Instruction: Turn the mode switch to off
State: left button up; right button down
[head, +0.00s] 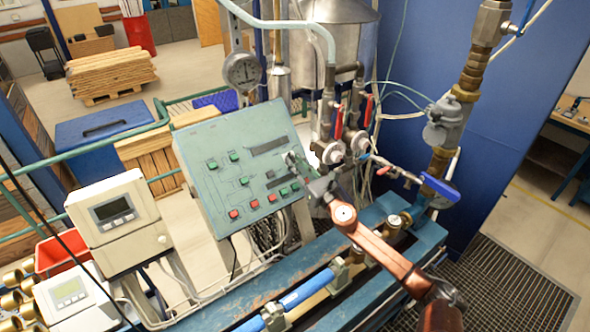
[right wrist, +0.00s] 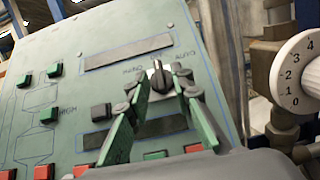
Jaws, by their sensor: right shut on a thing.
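The mode switch (right wrist: 157,78) is a small dark knob on the green control panel (head: 205,165), with lettering like HAND to its left and AUTO to its right. Its pale mark points roughly upward in the right wrist view. My right gripper (right wrist: 163,88) has its two green fingers on either side of the knob and is shut on it. In the head view my right gripper (head: 293,162) reaches the panel's right side, and its fingers hide the knob. My left gripper is not in view.
Red and green buttons (head: 253,204) sit on the panel near the switch. Pipes with red-handled valves (head: 339,120) and a white numbered dial (right wrist: 297,75) stand close on the right. White meters (head: 112,215) stand left of the panel. A blue rail (head: 215,308) runs in front.

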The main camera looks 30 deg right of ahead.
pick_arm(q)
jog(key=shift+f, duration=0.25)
pick_arm(e)
jog(key=shift+r, duration=0.15)
jog(key=c, duration=2.1)
grip_release()
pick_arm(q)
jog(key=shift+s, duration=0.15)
pick_arm(e)
jog(key=shift+s, duration=0.1)
jog(key=shift+s+d+f, duration=0.1)
jog(key=shift+s+f, duration=0.1)
jog(key=shift+s, duration=0.15)
jog(key=s, duration=0.3)
jog(key=s+f, duration=0.1)
jog(key=s, duration=0.7)
jog(key=shift+d+f, duration=0.35)
jog(key=shift+d, duration=0.05)
jog(key=shift+f, duration=0.1)
